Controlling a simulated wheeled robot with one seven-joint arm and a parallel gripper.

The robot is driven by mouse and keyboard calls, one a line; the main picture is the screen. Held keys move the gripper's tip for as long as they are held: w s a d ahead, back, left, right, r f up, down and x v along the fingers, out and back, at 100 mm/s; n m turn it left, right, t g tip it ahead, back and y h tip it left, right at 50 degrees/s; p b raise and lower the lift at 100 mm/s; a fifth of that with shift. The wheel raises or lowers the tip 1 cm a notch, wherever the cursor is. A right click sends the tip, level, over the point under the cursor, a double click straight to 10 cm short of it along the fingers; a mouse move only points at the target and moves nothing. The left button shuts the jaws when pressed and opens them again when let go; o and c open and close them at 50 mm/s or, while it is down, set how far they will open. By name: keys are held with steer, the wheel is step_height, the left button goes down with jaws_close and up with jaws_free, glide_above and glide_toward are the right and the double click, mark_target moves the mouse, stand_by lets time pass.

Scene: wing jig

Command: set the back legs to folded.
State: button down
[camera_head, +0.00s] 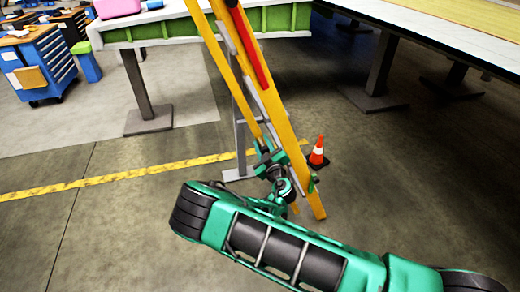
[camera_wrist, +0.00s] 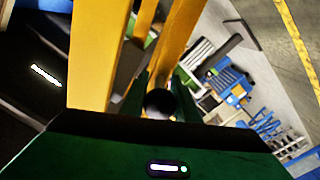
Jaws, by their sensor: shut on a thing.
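A yellow stepladder stands tilted in the middle of the head view. Its wide rail (camera_head: 281,125) runs from the top edge down to the floor, with a red strip beside it. The slimmer back legs (camera_head: 214,50) run close along its left side, with a narrow gap between. My gripper (camera_head: 265,152) is shut on the back legs low down, left of the wide rail. In the wrist view my gripper (camera_wrist: 163,85) has its dark green fingers around a dark round part, with yellow rails (camera_wrist: 94,55) close by. The exact contact is partly hidden.
An orange traffic cone (camera_head: 317,152) stands just right of the ladder. A green-edged workbench (camera_head: 160,34) is behind it, and a long table (camera_head: 440,35) is at right. A blue tool cabinet (camera_head: 42,65) stands far left. Floor at left is clear.

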steer(key=shift+w+d+r, duration=0.45)
steer(key=shift+d+r, duration=0.25)
steer(key=shift+d, duration=0.15)
steer(key=c, duration=1.4)
jaws_free()
steer(key=shift+d, duration=0.2)
steer(key=shift+s+a+f, duration=0.1)
steer(key=shift+s+a+f, duration=0.1)
steer(key=shift+f, duration=0.1)
steer(key=shift+s, duration=0.1)
steer(key=v, duration=1)
steer(key=shift+s, duration=0.2)
